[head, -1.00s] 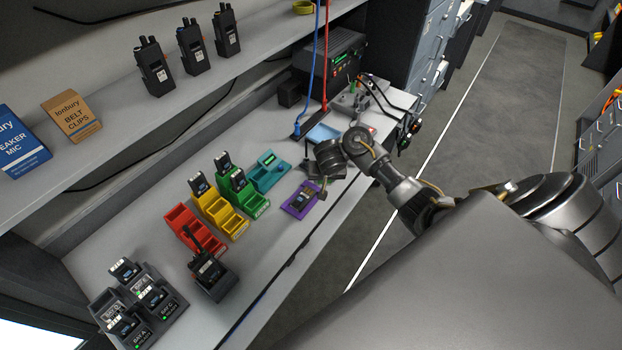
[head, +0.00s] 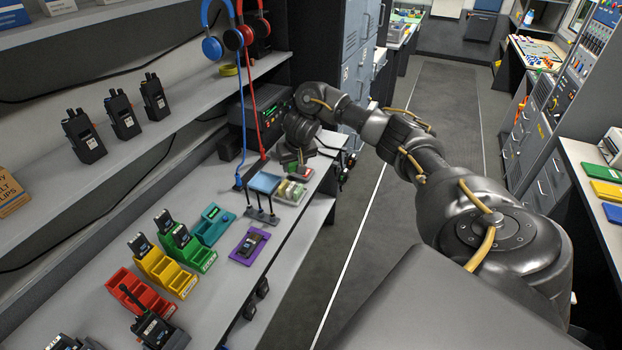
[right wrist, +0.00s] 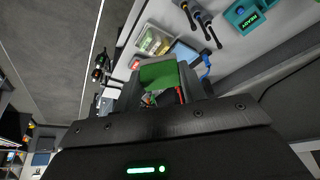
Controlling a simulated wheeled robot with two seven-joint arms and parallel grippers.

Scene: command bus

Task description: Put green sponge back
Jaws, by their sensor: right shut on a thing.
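My right gripper (head: 294,158) is at the far end of the workbench, over its right side, and points down. In the right wrist view the gripper (right wrist: 160,88) is shut on the green sponge (right wrist: 158,74), which shows as a flat green face between the fingers. In the head view the sponge is mostly hidden by the gripper. A light blue pad (head: 265,182) lies on the bench left of the gripper. It also shows in the right wrist view (right wrist: 184,51). My left gripper is not in view.
A small clear tray (head: 290,192) with coloured pieces is just in front of the gripper. Black upright rods (head: 262,212) stand beside it. A purple dock (head: 249,245) and coloured bins (head: 160,268) are nearer. Red and blue cables (head: 241,110) hang close to the gripper's left.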

